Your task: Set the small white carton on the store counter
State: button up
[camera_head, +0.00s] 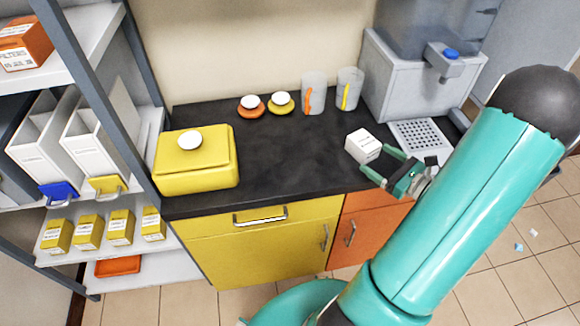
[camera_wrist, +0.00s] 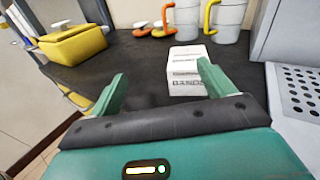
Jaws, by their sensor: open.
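The small white carton (camera_head: 362,146) stands on the dark store counter (camera_head: 290,150), near its front right part. In the wrist view the carton (camera_wrist: 186,75) has dark printing on its front and sits just beyond the fingertips, toward the right finger. My gripper (camera_head: 382,166) is open beside the carton, on its front right side. In the wrist view my gripper (camera_wrist: 162,85) shows its two green fingers spread with nothing between them. The carton appears to rest on the counter surface, apart from the fingers.
A yellow box (camera_head: 196,170) stands on the counter's left end. A grey dispenser (camera_head: 405,85) with a perforated drip tray (camera_head: 420,135) is at the right. The counter's middle is clear.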

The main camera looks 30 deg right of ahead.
jog(key=w+a+r+n+g+y, duration=0.15)
jog(key=a+r+n+g, duration=0.35)
jog(key=a+n, duration=0.55)
jog(key=w+a+r+n+g+y, duration=0.1)
jog(key=a+r+n+g+y, duration=0.25)
jog(key=a+n+g, duration=0.75)
jog(key=s+a+r+n+t+h, duration=0.4)
jog(key=s+a+r+n+h, duration=0.2)
jog(key=a+r+n+h, duration=0.3)
jog(key=shift+a+r+n+t, duration=0.4)
jog(key=shift+a+r+n, duration=0.15)
jog(key=shift+a+n, duration=0.55)
jog(key=shift+s+a, duration=0.1)
jog(key=shift+a, duration=0.05)
jog(key=c, duration=0.9)
jog(key=shift+m, duration=0.25)
jog(key=shift+c, duration=0.5)
